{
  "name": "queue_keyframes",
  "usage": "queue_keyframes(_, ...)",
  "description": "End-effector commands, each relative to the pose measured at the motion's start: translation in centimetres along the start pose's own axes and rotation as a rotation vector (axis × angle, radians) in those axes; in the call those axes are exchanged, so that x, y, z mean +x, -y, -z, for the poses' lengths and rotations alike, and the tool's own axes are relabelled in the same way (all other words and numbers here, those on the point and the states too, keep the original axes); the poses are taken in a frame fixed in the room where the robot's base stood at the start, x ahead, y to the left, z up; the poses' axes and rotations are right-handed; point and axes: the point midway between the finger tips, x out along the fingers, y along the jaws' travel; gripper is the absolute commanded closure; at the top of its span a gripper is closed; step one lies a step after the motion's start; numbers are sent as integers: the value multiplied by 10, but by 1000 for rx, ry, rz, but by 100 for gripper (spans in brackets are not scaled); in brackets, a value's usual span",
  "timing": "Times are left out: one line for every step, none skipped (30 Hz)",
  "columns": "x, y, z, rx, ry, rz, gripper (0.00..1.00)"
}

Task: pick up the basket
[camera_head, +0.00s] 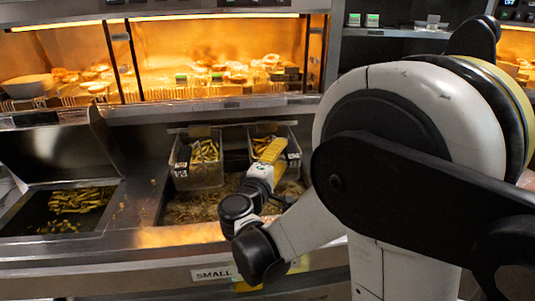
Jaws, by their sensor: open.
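Two wire fry baskets hang side by side over the fryer vat. The left basket (183,178) holds fries and has a dark tag marked with a number on its front. The right basket (292,148) also holds fries and has a similar tag. My gripper (268,157) is at the right basket, in front of its middle and left part, and hides some of it. The gripper is small here and its fingers are hard to make out, but it is open. I cannot tell whether it touches the basket.
A steel bin (110,212) with loose fries lies at the left, beside a raised dark panel (62,155). A lit warming shelf (200,104) with food runs along the back. The counter's front edge carries a "SMALL" label (213,274). My arm fills the right side.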

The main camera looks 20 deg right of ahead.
Motion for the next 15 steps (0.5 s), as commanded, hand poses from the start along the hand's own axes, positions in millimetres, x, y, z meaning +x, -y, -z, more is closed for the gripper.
queue_keyframes(8, 2, -1, 0, 4, 0, 53)
queue_keyframes(11, 1, -1, 0, 2, 0, 53)
queue_keyframes(15, 1, -1, 0, 2, 1, 53)
queue_keyframes(17, 1, -1, 0, 2, 1, 53)
queue_keyframes(19, 1, -1, 0, 2, 1, 53)
queue_keyframes(22, 1, -1, 0, 2, 1, 53)
queue_keyframes(25, 1, -1, 0, 2, 1, 53)
queue_keyframes(28, 2, -1, 1, 2, 1, 53)
queue_keyframes(35, 2, -2, 1, 3, 1, 53)
queue_keyframes(40, 3, -3, 1, 4, 1, 53)
queue_keyframes(45, 3, -3, 1, 3, 1, 53)
queue_keyframes(52, 3, -4, 1, 4, 1, 53)
queue_keyframes(56, 3, -3, 1, 3, 2, 53)
queue_keyframes(60, 2, -3, 1, 2, 2, 53)
queue_keyframes(64, 2, -3, 1, 2, 2, 53)
